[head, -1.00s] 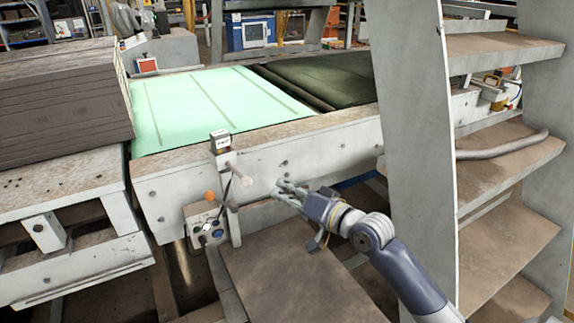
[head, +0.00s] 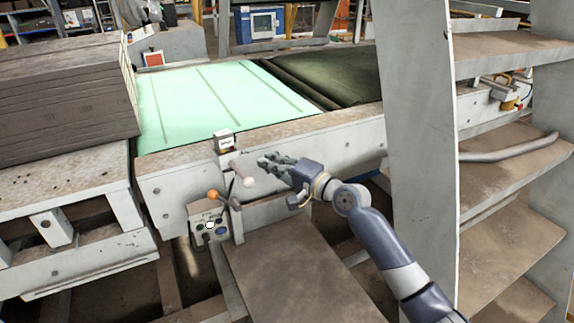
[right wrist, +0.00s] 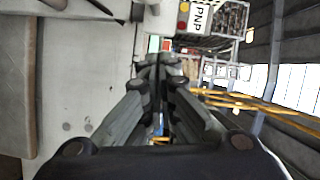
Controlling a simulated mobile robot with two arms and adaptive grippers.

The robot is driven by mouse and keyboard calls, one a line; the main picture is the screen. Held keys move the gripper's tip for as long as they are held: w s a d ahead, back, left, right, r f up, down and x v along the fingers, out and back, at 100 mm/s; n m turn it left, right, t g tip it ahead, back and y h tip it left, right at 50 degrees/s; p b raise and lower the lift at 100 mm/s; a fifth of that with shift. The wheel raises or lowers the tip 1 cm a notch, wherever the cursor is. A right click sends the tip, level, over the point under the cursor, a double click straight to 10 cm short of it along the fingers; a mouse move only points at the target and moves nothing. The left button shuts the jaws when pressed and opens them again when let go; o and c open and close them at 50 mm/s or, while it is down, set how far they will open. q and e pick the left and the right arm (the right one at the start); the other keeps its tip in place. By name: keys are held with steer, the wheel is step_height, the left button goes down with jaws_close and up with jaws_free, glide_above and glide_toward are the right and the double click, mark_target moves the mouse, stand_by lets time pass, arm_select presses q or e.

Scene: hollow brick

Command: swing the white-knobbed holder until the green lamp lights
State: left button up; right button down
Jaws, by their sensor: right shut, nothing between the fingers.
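The white-knobbed holder (head: 249,182) shows in the head view as a rod with a white knob, sloping down to the right from its mount on the machine's side beam. A small box with a PNP label (head: 224,142) stands above it, and the box also shows in the right wrist view (right wrist: 198,15) with a red and a yellow spot. I cannot make out a lit green lamp. My right gripper (head: 266,162) is shut and empty, up and right of the white knob and apart from it. Its closed fingers (right wrist: 158,62) fill the middle of the wrist view.
An orange-knobbed lever (head: 212,194) and a button box (head: 209,224) sit below left of the holder. A grey shelf rack (head: 420,150) stands at the right. A stack of dark boards (head: 65,95) lies at the left. A brown plate (head: 290,275) lies below my arm.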

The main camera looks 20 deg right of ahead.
mark_target(236, 170)
steer(key=a, duration=0.1)
steer(key=a+p, duration=0.1)
steer(key=s+a+f, duration=0.1)
steer(key=shift+a, duration=0.4)
